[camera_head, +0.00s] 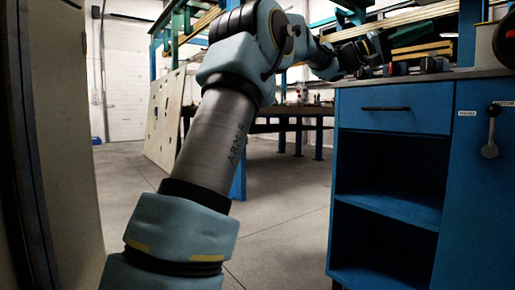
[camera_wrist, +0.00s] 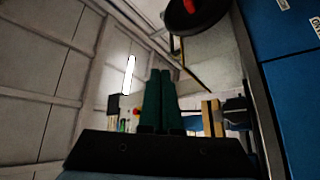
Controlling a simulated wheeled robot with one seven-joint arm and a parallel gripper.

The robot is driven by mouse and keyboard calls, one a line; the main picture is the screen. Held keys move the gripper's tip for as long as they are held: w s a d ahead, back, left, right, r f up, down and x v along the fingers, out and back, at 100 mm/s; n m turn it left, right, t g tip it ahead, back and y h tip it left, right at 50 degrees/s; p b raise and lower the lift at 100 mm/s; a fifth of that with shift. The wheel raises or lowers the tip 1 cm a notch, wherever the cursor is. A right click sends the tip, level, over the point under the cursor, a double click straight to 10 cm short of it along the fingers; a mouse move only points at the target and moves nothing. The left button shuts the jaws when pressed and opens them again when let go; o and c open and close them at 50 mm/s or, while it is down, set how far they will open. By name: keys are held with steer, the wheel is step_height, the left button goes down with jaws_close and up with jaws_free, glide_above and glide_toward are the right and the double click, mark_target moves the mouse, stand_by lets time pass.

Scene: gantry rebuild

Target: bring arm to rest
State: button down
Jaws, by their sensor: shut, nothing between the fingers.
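My arm rises through the middle of the head view, bends near the top and reaches right towards the blue cabinet's worktop. The wrist view shows my gripper (camera_wrist: 160,74) with its two dark green fingers side by side, touching, with nothing between them. In the head view the end of the arm is dark and small near the back of the worktop, and its fingers cannot be made out there.
A blue cabinet (camera_head: 393,108) with a drawer and open shelves stands at right, its grey worktop (camera_head: 440,75) holding tools. A workbench (camera_head: 300,111) stands behind, a pale board (camera_head: 165,120) leans left. Grey floor (camera_head: 285,200) is clear between.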

steer(key=w+a+f+n+t+y+p, duration=0.1)
steer(key=a+f+n+t+y+p, duration=0.15)
steer(key=a+f, duration=0.45)
steer(key=w+a+f+n+t+y+p, duration=0.1)
steer(key=a+f+n+t+y, duration=0.2)
steer(key=f, duration=0.8)
steer(key=w+a+f+n+t+y+p, duration=0.25)
steer(key=a+f+y, duration=0.2)
steer(key=f, duration=0.45)
steer(key=s+a+f+n+y+p, duration=0.1)
steer(key=s+a+f+y+p, duration=0.3)
steer(key=a, duration=0.7)
steer(key=s+a+f+t+y, duration=0.1)
steer(key=s+a+f+y, duration=0.2)
steer(key=s+a+f, duration=0.55)
steer(key=s+a+f+n+y+p, duration=0.1)
steer(key=s+a+f+y+p, duration=0.2)
steer(key=a, duration=0.9)
step_height(320, 180, up, 37)
steer(key=p, duration=3.6)
steer(key=shift+s+a+r, duration=0.15)
steer(key=shift+s+r, duration=0.05)
steer(key=shift+s, duration=0.2)
